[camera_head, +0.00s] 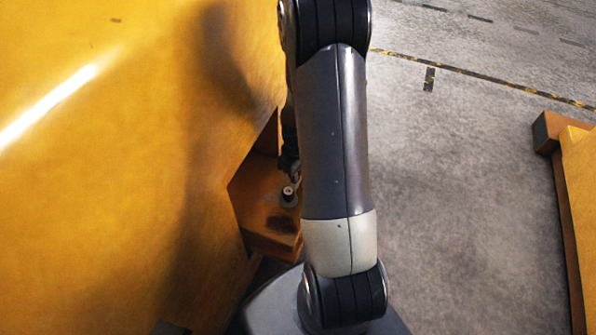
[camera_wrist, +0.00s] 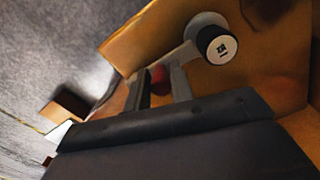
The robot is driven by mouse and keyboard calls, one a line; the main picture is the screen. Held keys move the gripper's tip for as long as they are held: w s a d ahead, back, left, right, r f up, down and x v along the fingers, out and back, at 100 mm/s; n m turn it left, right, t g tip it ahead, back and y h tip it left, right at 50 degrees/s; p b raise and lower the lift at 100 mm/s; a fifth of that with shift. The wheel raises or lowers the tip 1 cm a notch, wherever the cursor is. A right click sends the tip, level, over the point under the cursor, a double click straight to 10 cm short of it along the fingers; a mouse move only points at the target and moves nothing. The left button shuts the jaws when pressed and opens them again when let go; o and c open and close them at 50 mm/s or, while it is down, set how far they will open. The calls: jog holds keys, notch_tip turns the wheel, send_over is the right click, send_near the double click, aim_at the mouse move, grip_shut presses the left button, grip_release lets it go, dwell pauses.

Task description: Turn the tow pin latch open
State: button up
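The tow pin (camera_head: 288,196) stands in a recess of the big yellow casting, left of my arm in the head view. In the wrist view its round black head with a white marked face (camera_wrist: 222,47) is at the upper right, with a grey part reaching left from it. A small red knob (camera_wrist: 159,76), perhaps the latch handle's tip, shows between the two fingers of my gripper (camera_wrist: 160,82). The fingers stand apart on either side of it; whether they press on it is unclear. In the head view my arm hides most of the gripper.
The yellow casting (camera_head: 90,190) fills the left of the head view, its recess ledge (camera_head: 265,222) below the pin. Another yellow casting (camera_head: 578,165) stands at the right edge. Between them the grey concrete floor (camera_head: 460,200) is clear, with a black-and-yellow line (camera_head: 480,75) farther back.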

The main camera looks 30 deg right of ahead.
grip_shut()
dwell(0.4)
jog(key=n+b, duration=0.1)
jog(key=n, duration=0.1)
jog(key=s+d+n, duration=0.1)
jog(key=n, duration=0.1)
jog(key=shift+f+b, duration=0.1)
jog(key=shift+b, duration=0.25)
jog(key=n, duration=0.1)
jog(key=d+n+b, duration=0.1)
jog(key=n, duration=0.2)
jog(key=shift+s+d, duration=0.15)
jog(key=shift+d, duration=0.2)
jog(key=n, duration=0.1)
jog(key=d+n, duration=0.1)
jog(key=n, duration=0.1)
jog(key=n+b, duration=0.1)
jog(key=n, duration=0.1)
jog(key=shift+d, duration=0.3)
jog(key=shift+w+d+n+b, duration=0.15)
jog(key=shift+d+n, duration=0.1)
jog(key=shift+n, duration=0.6)
jog(key=shift+w+d+n+b, duration=0.15)
jog(key=shift+d+n, duration=0.1)
jog(key=shift+n, duration=0.55)
jog(key=shift+w+d+n+b, duration=0.15)
jog(key=shift+d+n, duration=0.1)
jog(key=shift+n, duration=0.6)
